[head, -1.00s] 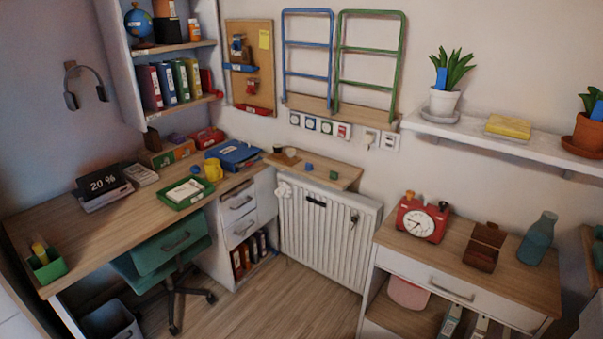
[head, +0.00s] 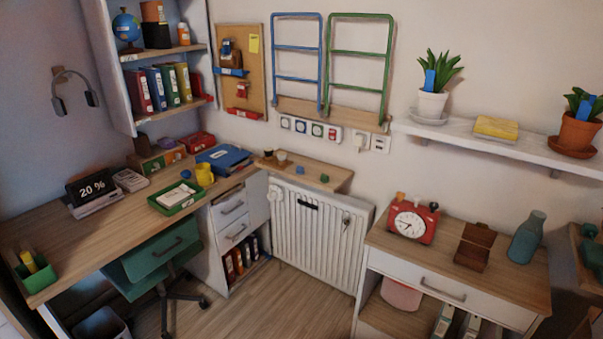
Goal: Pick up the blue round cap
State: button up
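A small blue round piece (head: 299,170), which looks like the blue round cap, sits on the wooden shelf (head: 337,173) above the white radiator. A small green piece (head: 324,178) sits to its right, and small dark and pale pieces stand to its left. Another small blue object (head: 186,174) is at the green tray on the desk; it is too small to tell its shape. My gripper is not in view.
The desk (head: 100,223) with a green chair (head: 158,255) is at left. A white radiator (head: 315,235) stands below the shelf. A low cabinet (head: 450,287) with a red clock (head: 413,220) is at right. Floor between them is clear.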

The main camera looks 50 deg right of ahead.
aim_at(300, 171)
jog(key=z, duration=0.05)
jog(key=i, duration=0.9)
jog(key=u, duration=0.05)
